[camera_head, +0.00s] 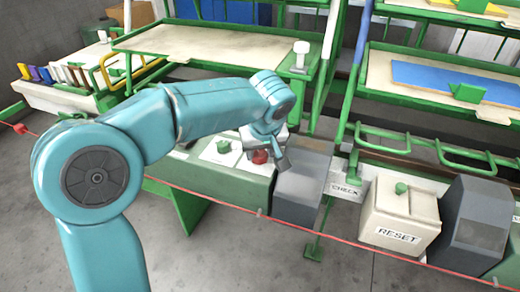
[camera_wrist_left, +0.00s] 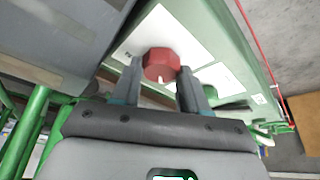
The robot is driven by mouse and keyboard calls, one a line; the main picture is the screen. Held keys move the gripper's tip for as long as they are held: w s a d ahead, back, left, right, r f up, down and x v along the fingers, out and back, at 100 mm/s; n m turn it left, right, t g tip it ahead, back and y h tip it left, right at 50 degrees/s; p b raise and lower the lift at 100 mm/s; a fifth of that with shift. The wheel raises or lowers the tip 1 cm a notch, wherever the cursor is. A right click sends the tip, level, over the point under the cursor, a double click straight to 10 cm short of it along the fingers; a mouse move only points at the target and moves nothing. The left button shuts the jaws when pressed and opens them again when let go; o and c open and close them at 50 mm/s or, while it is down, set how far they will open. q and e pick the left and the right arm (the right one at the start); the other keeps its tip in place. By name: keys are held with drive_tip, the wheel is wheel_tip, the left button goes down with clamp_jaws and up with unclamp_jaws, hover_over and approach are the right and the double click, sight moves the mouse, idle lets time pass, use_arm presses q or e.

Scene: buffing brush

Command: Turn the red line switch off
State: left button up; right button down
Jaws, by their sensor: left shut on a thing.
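The red switch (camera_head: 260,157) is a knob on a white plate on the green panel, in the middle of the head view. In the left wrist view the red switch (camera_wrist_left: 161,63) is a faceted knob with a small white mark on its near edge. My left gripper (camera_wrist_left: 162,80) has one finger on each side of the knob and is shut on it. In the head view my left gripper (camera_head: 268,150) comes down over the switch and partly hides it. My right gripper is in neither view.
A green knob (camera_head: 223,147) sits left of the red switch. A dark grey box (camera_head: 303,184) stands close on its right. A cream RESET box (camera_head: 400,215) is further right. A red line (camera_head: 215,204) runs along the front. Green-framed shelves stand behind.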

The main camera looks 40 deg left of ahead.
use_arm(q)
drive_tip(key=o, duration=1.1)
drive_tip(key=shift+c, duration=0.2)
drive_tip(key=shift+r, duration=0.1)
drive_tip(key=p+v, duration=0.4)
drive_tip(key=v, duration=1.2)
drive_tip(key=shift+r, duration=0.15)
drive_tip(key=shift+s, duration=0.1)
